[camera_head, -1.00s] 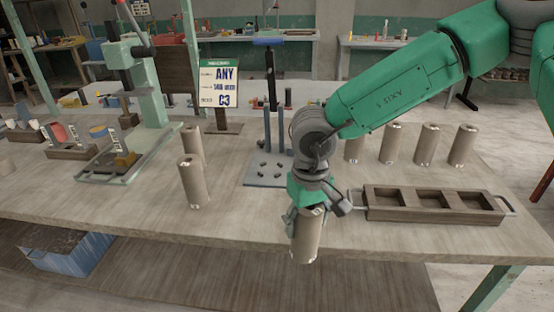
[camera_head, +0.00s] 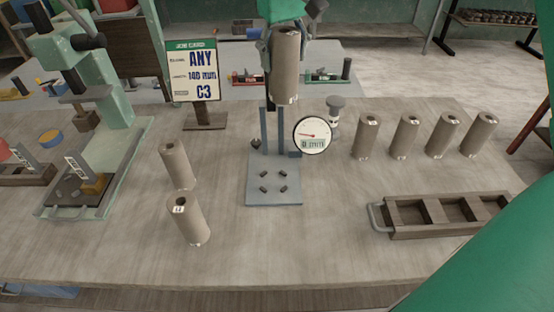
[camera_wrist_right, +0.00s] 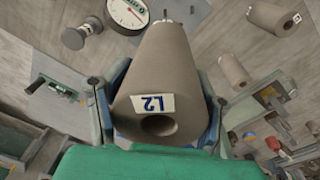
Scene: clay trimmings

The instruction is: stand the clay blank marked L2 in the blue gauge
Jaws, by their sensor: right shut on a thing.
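The clay blank marked L2 (camera_head: 286,75) is a grey-brown cylinder with a hole in its end. Its label faces the camera in the right wrist view (camera_wrist_right: 153,103). My right gripper (camera_head: 286,38) is shut around its upper part and holds it roughly upright. In the head view the blank appears above the blue gauge (camera_head: 273,195), in front of its upright posts, and clear of the base plate. The gauge's dial (camera_head: 312,135) seems to read 0 mm; the dial also shows in the right wrist view (camera_wrist_right: 128,12). My left gripper is not in view.
Two blanks (camera_head: 188,222) stand left of the gauge; several more (camera_head: 366,137) stand in a row to the right. A wooden tray (camera_head: 440,230) lies front right. A sign (camera_head: 194,70) reads ANY, 140 mm, C3. A green press (camera_head: 110,120) stands at left.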

